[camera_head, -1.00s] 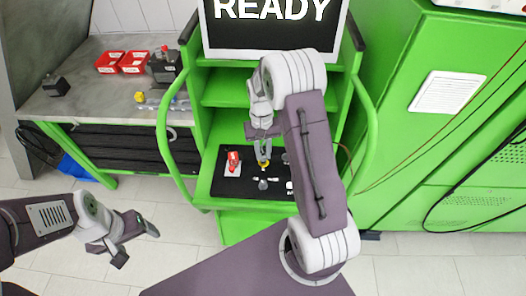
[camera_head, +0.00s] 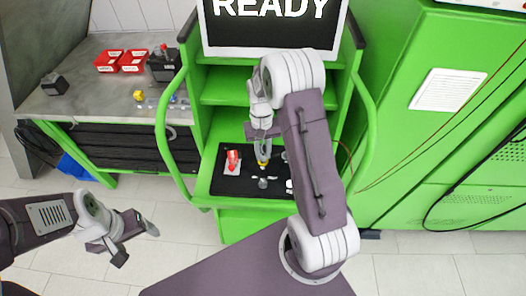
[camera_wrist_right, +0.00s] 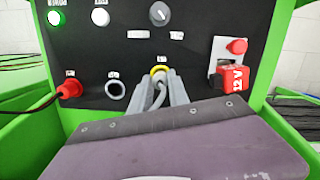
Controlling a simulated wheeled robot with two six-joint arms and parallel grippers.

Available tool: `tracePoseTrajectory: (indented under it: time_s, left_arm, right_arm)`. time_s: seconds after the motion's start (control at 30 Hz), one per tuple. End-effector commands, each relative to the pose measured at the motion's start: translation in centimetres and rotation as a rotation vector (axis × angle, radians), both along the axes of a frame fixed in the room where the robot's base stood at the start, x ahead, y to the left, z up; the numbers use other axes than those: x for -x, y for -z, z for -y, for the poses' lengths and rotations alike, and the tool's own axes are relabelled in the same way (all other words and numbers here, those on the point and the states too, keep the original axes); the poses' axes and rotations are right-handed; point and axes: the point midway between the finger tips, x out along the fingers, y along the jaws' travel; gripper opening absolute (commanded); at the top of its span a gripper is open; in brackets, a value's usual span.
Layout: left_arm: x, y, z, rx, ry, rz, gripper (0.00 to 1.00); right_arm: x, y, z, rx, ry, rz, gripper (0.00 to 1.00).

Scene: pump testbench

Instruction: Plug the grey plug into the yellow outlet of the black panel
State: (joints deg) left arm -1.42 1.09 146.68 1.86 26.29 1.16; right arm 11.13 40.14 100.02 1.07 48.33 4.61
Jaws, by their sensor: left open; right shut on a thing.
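The black panel (camera_head: 225,187) lies on the green cart; it fills the back of the right wrist view (camera_wrist_right: 120,45). The yellow outlet (camera_wrist_right: 160,69) shows as a yellow ring at the panel's middle, partly covered by my right gripper (camera_wrist_right: 159,80). That gripper is shut on the grey plug (camera_wrist_right: 158,88), whose grey cable bends back between the fingers. The plug's front is hidden, so I cannot tell whether it is inside the outlet or just in front of it. My left gripper (camera_head: 136,246) is open and empty above the floor at lower left.
A red plug (camera_wrist_right: 69,88) and a grey-ringed outlet (camera_wrist_right: 115,90) are left of the yellow outlet. A red 12V block (camera_wrist_right: 232,76) and a knob (camera_wrist_right: 159,14) are also on the panel. Green cart rails (camera_head: 368,130) flank it. A workbench (camera_head: 75,100) stands at left.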

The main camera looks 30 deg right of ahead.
Motion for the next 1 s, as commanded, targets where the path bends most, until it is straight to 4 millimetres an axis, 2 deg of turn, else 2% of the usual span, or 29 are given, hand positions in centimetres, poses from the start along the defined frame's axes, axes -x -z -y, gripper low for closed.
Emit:
tracePoseTrajectory:
  time_s: [0.8, 0.83, 0.9, 1.0]
  left_arm:
    - [0.0, 0.7, 0.0, 0.000, 0.000, 0.000, 0.74]
    - [0.0, 0.7, 0.0, 0.000, 0.000, 0.000, 0.74]
    - [0.0, 0.7, 0.0, 0.000, 0.000, 0.000, 0.74]
    - [0.0, 0.7, 0.0, 0.000, 0.000, 0.000, 0.74]
  right_arm:
    - [0.0, 1.2, 0.0, 0.000, 0.000, -0.001, 0.00]
    - [0.0, 1.2, 0.0, 0.000, 0.000, -0.001, 0.27]
    - [0.0, 1.2, 0.0, 0.000, 0.000, -0.001, 0.46]
    - [0.0, 1.2, 0.0, 0.000, 0.000, -0.001, 0.47]
